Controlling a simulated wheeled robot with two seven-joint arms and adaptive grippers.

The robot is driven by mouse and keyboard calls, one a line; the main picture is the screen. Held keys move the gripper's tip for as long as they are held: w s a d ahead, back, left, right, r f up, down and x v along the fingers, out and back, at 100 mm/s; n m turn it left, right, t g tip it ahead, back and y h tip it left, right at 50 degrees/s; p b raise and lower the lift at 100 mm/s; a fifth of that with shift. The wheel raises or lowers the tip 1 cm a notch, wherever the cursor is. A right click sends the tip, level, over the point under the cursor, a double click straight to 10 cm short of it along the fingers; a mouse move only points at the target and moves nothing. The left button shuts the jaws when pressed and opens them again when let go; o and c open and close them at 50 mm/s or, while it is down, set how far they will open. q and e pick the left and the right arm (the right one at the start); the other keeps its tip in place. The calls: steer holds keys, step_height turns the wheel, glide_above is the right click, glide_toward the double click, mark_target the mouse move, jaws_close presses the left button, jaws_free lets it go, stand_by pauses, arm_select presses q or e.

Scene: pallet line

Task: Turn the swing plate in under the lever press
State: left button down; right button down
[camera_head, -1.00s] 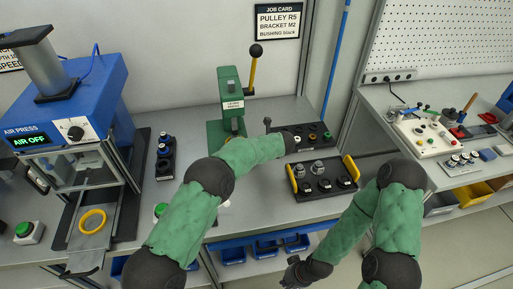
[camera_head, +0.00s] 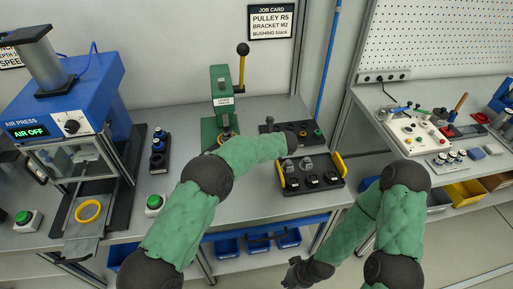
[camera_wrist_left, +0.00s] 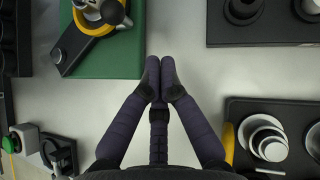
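The green lever press (camera_head: 222,100) stands at the back of the bench with its yellow lever (camera_head: 242,66) raised. At its base, a yellow ring-shaped part, apparently the swing plate (camera_head: 225,137), is partly hidden behind my left forearm. In the left wrist view the yellow part (camera_wrist_left: 98,27) with a grey arm sits over the green base at upper left. My left gripper (camera_wrist_left: 160,68) has its fingertips together with nothing between them. It is beside the green base, apart from the yellow part. My right gripper (camera_head: 294,274) is low in front of the bench; its fingers are unclear.
A black tray with yellow handles (camera_head: 339,167) holds metal and black parts. A bushing tray (camera_head: 325,143) is behind it. The air press (camera_head: 62,105) stands at left.

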arm_select(q)
steer(key=p+v, duration=0.1)
steer(key=v, duration=0.5)
steer(key=shift+w+d, duration=0.2)
steer(key=shift+d, duration=0.2)
steer(key=shift+r, duration=0.1)
